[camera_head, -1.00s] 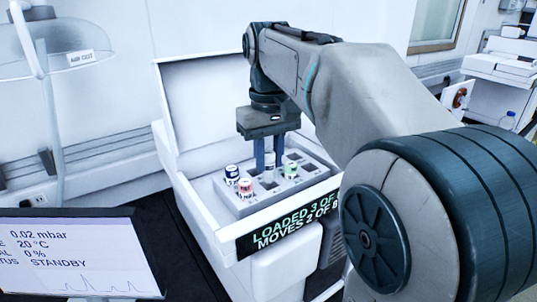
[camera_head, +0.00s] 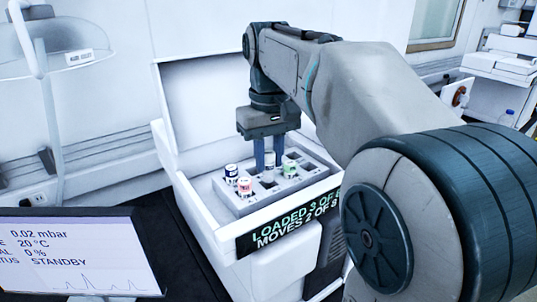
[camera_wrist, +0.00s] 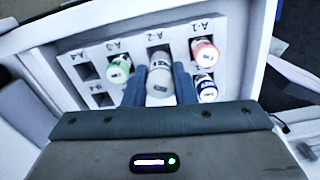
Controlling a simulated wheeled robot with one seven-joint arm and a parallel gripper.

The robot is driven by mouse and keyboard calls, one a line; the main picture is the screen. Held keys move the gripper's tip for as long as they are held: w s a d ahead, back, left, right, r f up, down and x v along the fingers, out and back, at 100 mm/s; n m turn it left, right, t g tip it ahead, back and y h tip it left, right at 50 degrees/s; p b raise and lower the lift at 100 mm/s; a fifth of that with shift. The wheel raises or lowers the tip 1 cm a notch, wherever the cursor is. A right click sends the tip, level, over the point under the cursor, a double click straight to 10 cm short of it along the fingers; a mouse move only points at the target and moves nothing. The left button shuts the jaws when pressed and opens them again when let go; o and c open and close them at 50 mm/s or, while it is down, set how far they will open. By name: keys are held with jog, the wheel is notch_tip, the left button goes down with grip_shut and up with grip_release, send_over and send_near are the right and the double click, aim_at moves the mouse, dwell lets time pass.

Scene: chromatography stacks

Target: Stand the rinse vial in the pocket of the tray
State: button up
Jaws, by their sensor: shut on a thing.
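The rinse vial (camera_wrist: 160,82), pale with a light grey cap, is between the two fingers of my gripper (camera_wrist: 160,85) in the wrist view. My gripper is shut on it. The grey tray (camera_wrist: 128,64) has labelled pockets in two rows. The vial is close to the dark, empty pocket A-2 (camera_wrist: 156,50); its lower end is hidden, so I cannot tell whether it is inside a pocket. In the head view my gripper (camera_head: 268,160) points down over the tray (camera_head: 247,206), with its fingers partly hiding the vial.
A pink-capped vial (camera_wrist: 205,52) stands in A-1, a green-capped vial (camera_wrist: 118,68) in A-3, and a blue-capped vial (camera_wrist: 205,89) beside the pink one. Left pockets are empty. A white housing with a raised lid (camera_head: 205,105) surrounds the tray. A monitor (camera_head: 80,255) stands at front left.

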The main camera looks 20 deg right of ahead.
jog(key=shift+f, duration=0.2)
jog(key=shift+f+b, duration=0.95)
jog(key=shift+f, duration=0.15)
jog(key=shift+f, duration=0.1)
jog(key=shift+f+b, duration=0.4)
jog(key=shift+f, duration=0.15)
jog(key=o, duration=1.5)
jog(key=shift+c, duration=0.2)
jog(key=shift+r, duration=0.1)
